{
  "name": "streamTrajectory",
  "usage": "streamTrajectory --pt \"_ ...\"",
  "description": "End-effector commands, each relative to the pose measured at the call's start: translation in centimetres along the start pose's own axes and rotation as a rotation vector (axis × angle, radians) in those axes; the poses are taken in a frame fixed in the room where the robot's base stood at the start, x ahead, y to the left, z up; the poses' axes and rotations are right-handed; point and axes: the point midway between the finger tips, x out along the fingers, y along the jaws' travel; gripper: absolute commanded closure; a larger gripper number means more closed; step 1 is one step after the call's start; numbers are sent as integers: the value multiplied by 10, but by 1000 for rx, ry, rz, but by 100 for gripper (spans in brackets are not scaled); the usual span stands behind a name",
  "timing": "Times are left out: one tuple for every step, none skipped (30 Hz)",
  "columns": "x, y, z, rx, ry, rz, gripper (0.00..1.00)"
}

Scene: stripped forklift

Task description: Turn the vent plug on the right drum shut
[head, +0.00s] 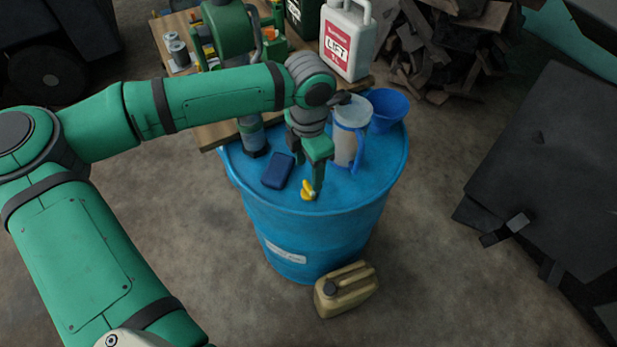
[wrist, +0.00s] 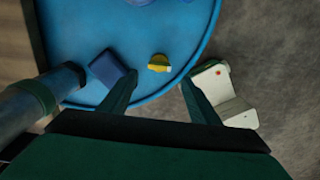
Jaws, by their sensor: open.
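The yellow vent plug (head: 307,189) is on top of the blue drum (head: 315,225), near its front edge. In the wrist view the plug (wrist: 158,63) has a lighter side facing right, and the drum top (wrist: 92,25) surrounds it. My gripper (head: 318,188) points down at the plug from above in the head view and partly overlaps it. In the wrist view my gripper (wrist: 160,80) has its two fingers spread, with the plug showing between and just beyond the tips. I see no contact. Only one drum is in view.
On the drum top are a dark blue box (head: 278,170), a clear jug (head: 347,140) with a blue handle, and a blue funnel (head: 387,107). A tan jerrycan (head: 346,289) stands on the floor. A white container (head: 346,40) stands on the wooden bench behind.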

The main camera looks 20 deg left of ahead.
Motion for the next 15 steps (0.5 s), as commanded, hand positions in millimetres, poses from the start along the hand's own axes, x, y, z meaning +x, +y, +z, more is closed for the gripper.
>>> streamTrajectory --pt "-8 0 0 0 1 2 44" --pt "-13 0 0 -1 1 1 44" --pt "-18 0 0 -1 1 2 44" --pt "-22 1 -1 -1 1 2 44" --pt "-24 0 -1 -2 1 1 44" --pt "-28 0 -1 -3 1 0 44" --pt "-30 0 -1 -3 1 0 44" --pt "-31 0 -1 -3 0 0 44" --pt "-33 0 -1 -3 0 0 44" --pt "-34 0 -1 -3 0 0 44" --pt "-34 0 -1 -3 0 -1 44" --pt "-35 0 -1 -3 0 -1 44" --pt "-35 0 -1 -2 0 -1 44" --pt "-35 0 -1 -2 0 -1 44" --pt "-35 0 -1 -2 0 -1 44"
